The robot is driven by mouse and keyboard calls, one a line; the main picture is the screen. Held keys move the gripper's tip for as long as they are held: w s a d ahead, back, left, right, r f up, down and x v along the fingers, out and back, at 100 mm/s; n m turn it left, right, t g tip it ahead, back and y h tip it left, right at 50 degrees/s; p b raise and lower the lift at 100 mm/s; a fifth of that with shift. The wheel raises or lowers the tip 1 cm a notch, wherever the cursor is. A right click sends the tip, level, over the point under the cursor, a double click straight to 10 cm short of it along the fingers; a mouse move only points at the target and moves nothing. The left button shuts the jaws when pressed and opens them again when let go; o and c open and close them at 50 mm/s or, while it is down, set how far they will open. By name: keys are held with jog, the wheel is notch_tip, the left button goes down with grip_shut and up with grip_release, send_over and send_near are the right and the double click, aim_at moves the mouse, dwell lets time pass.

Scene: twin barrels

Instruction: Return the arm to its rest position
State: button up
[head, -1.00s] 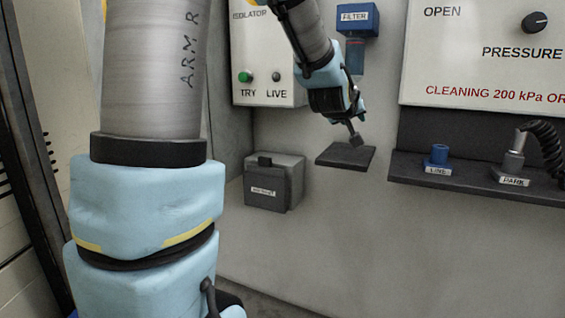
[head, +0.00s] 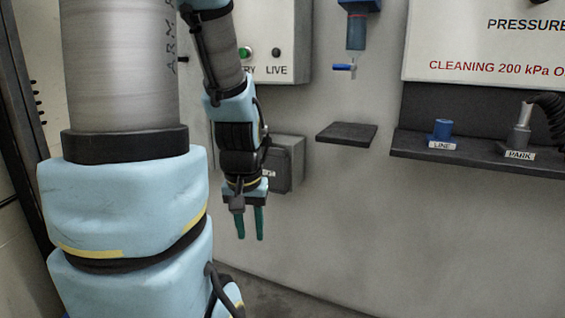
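My arm hangs down in the head view, with a large grey and light-blue link at the left. My gripper (head: 250,236) points downward left of centre, in front of the wall. Its two teal fingers are apart and nothing is between them. My wrist partly hides the grey box (head: 289,164) on the wall behind it.
A small dark shelf (head: 347,134) juts from the wall right of my gripper, below the blue filter (head: 356,32) with its blue-handled valve (head: 344,68). A longer ledge (head: 470,157) at right bears the blue LINE fitting (head: 442,130) and the PARK fitting with a hose (head: 520,130). The wall below is clear.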

notch_tip(320, 180, down, 6)
jog(key=r+b, duration=0.1)
jog(key=b, duration=0.3)
notch_tip(320, 180, up, 25)
jog(key=p, duration=2.5)
jog(key=shift+s+g, duration=0.3)
jog(key=shift+s, duration=0.15)
